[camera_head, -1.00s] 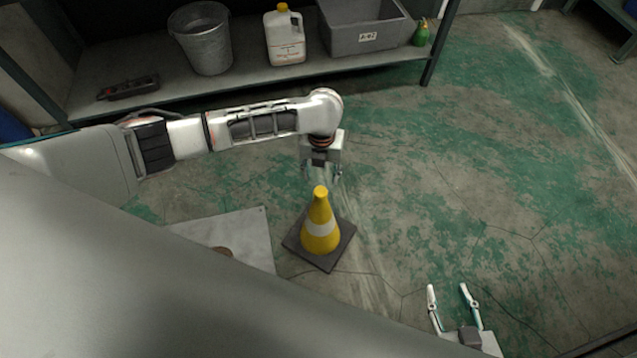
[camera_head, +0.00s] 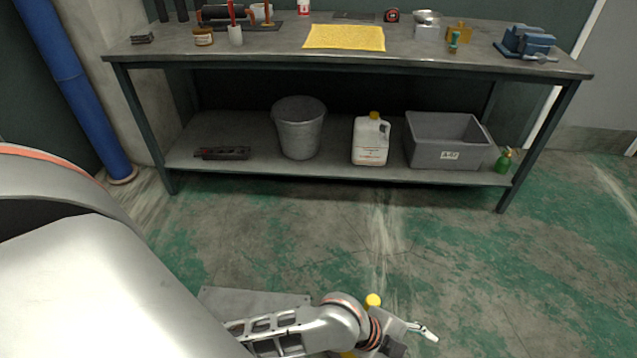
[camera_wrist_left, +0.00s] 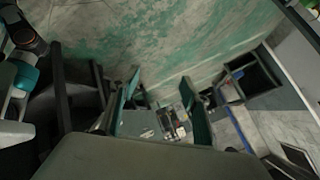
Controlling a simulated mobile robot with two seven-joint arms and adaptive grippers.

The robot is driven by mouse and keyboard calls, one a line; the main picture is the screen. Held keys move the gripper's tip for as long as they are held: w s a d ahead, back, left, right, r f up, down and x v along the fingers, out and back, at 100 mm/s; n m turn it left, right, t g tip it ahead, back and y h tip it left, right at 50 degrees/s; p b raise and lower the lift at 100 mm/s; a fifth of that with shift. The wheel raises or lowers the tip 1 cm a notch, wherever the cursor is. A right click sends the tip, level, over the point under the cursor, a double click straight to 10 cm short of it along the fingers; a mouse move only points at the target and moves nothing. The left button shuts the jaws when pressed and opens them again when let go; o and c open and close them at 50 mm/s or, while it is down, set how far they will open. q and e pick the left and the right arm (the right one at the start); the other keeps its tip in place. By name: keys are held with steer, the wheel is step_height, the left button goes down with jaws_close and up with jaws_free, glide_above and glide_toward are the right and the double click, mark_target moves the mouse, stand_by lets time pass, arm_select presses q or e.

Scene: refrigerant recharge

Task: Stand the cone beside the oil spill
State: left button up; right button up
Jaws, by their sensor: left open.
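The yellow cone is mostly hidden behind my left arm in the head view. Only its yellow tip (camera_head: 373,300) and a sliver of yellow lower down show, near the bottom edge. My left gripper (camera_head: 424,331) is just right of the cone's tip, with its pale fingers pointing right. It is open, and the cone is not seen between its fingers. In the left wrist view I cannot make out the cone. The oil spill is not clearly seen. A flat grey sheet (camera_head: 240,299) lies on the floor left of the cone, partly covered by my arm. My right gripper is not in view.
A workbench (camera_head: 455,53) stands at the back. Its lower shelf (camera_head: 340,180) holds a metal bucket (camera_head: 299,128), a white jug (camera_head: 370,139), a grey bin (camera_head: 447,142) and a green bottle (camera_head: 504,161). The floor (camera_head: 480,270) right of my left gripper is clear.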

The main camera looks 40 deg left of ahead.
arm_select(q)
steer(key=s+a+n+t+y, duration=0.2)
steer(key=s+a+n, duration=0.3)
steer(key=a, duration=0.5)
steer(key=s+a+n+t+y, duration=0.3)
steer(key=s+a+n, duration=0.2)
steer(key=a+n, duration=0.4)
steer(key=shift+s+a+f, duration=0.2)
steer(key=shift+a, duration=0.45)
